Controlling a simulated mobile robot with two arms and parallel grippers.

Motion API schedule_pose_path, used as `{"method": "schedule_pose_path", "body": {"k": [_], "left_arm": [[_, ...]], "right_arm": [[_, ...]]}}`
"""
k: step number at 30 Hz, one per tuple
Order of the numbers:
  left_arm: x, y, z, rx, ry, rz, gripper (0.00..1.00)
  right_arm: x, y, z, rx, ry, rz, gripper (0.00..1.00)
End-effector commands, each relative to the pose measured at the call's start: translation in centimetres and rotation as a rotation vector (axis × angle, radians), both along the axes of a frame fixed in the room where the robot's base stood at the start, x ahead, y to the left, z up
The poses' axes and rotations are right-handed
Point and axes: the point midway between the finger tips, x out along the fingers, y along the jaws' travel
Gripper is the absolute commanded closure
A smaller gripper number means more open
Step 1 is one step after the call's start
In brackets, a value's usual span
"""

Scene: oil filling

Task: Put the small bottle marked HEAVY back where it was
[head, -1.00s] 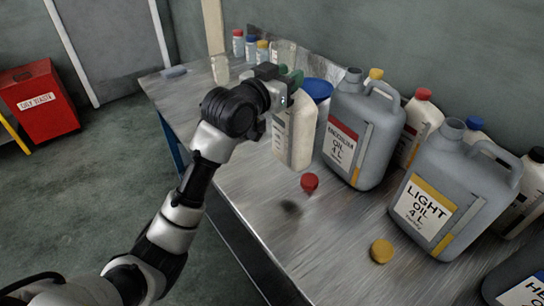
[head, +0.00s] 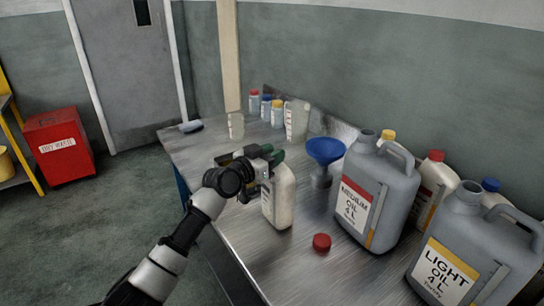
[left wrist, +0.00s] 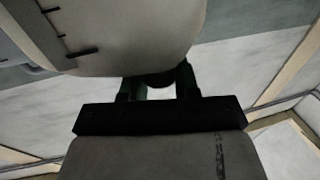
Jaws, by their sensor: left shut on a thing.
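My left gripper (head: 262,166) is shut at the neck of a cream-white bottle (head: 281,204), near the middle of the bench. The bottle hangs nearly upright; I cannot tell whether its base touches the bench, and no HEAVY marking is readable. Dark green shows at its neck. In the left wrist view, the bottle (left wrist: 135,30) fills the top, with black scale marks at its side, and the dark gripper (left wrist: 160,85) is close against it. Small bottles with red (head: 254,101), blue (head: 267,107) and yellow (head: 278,112) caps stand at the back. My right gripper is not in view.
A clear container (head: 236,125) and a larger jug (head: 297,118) stand at the back. A blue funnel (head: 325,151), the MEDIUM OIL can (head: 385,200) and the LIGHT OIL can (head: 470,225) stand to the right. A red cap (head: 321,242) lies in front.

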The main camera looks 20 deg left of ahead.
Motion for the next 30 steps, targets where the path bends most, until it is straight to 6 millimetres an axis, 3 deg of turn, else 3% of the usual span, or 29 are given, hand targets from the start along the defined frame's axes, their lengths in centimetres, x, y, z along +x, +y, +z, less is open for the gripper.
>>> {"method": "schedule_pose_path", "body": {"k": [12, 13, 17, 27, 30], "left_arm": [[-0.01, -0.01, -0.86, 0.0, -0.001, 0.0, 1.0], [-0.01, -0.01, -0.76, 0.0, -0.001, 0.0, 0.66], [-0.01, -0.01, -0.7, 0.0, -0.001, 0.0, 0.46], [-0.01, -0.01, -0.36, 0.0, -0.001, 0.001, 0.43], [-0.86, 0.51, -0.68, 0.001, 0.0, 0.002, 0.43]], "right_arm": [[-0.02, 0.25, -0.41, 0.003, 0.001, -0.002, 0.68], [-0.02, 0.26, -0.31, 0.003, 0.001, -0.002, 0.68], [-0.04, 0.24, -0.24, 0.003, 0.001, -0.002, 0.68], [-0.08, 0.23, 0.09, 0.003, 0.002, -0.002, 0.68], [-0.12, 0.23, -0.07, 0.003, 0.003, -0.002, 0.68]]}}
